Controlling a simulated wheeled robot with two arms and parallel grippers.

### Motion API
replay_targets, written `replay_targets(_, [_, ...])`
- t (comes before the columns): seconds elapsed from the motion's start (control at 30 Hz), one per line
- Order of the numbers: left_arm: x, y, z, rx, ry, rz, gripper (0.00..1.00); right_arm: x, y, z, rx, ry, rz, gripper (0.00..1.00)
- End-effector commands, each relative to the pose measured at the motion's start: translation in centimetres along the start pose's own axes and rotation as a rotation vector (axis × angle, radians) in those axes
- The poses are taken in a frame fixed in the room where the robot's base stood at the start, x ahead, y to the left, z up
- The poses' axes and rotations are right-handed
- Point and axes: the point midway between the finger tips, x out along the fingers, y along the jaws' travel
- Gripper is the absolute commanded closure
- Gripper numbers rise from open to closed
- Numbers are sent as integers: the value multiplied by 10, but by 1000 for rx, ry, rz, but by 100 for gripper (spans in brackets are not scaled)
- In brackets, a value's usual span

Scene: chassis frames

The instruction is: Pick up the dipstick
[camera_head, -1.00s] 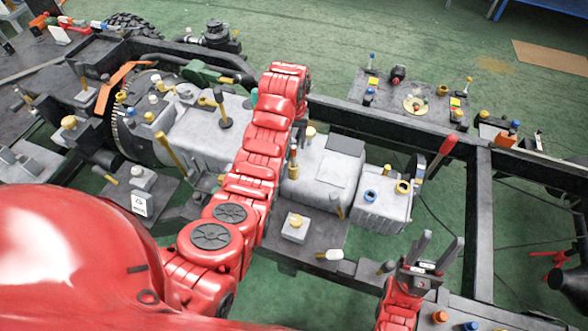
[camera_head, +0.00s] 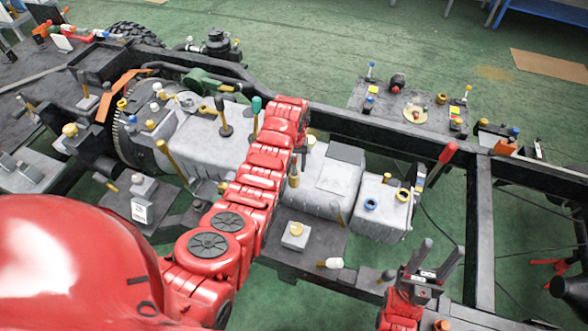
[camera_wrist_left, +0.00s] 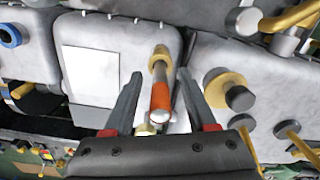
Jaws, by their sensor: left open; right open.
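In the left wrist view, a short upright stick (camera_wrist_left: 160,97) with a yellow collar, an orange band and a pale tip stands by the grey engine block. It looks like the dipstick, but several similar sticks make this uncertain. My left gripper (camera_wrist_left: 160,74) is open, with one finger on each side of the stick. No contact is visible. In the head view, my red left arm reaches over the engine and hides its gripper; a yellow-brown stick (camera_head: 293,175) shows beside the arm. My right gripper (camera_head: 440,249) is open and empty at the lower right.
The engine block (camera_head: 330,180) sits in a black chassis frame (camera_head: 480,230) with many coloured caps and rods. A teal-handled rod (camera_head: 256,106) and a red-handled lever (camera_head: 446,153) stand up nearby. A small grey parts table (camera_head: 432,100) lies beyond the frame.

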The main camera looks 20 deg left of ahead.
Motion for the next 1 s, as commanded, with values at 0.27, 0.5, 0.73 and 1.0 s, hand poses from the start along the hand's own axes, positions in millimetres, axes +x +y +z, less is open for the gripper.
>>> replay_targets(0.27, [0,0,0,0,-1,0,79,0,0,0,0,0,0,50])
replay_targets(0.5, [0,0,0,0,-1,0,100,0,0,0,0,0,0,50])
replay_targets(0.73, [0,0,0,0,-1,0,100,0,0,0,0,0,0,50])
replay_targets(1.0, [-4,0,0,0,-1,0,100,-4,0,1,0,0,0,50])
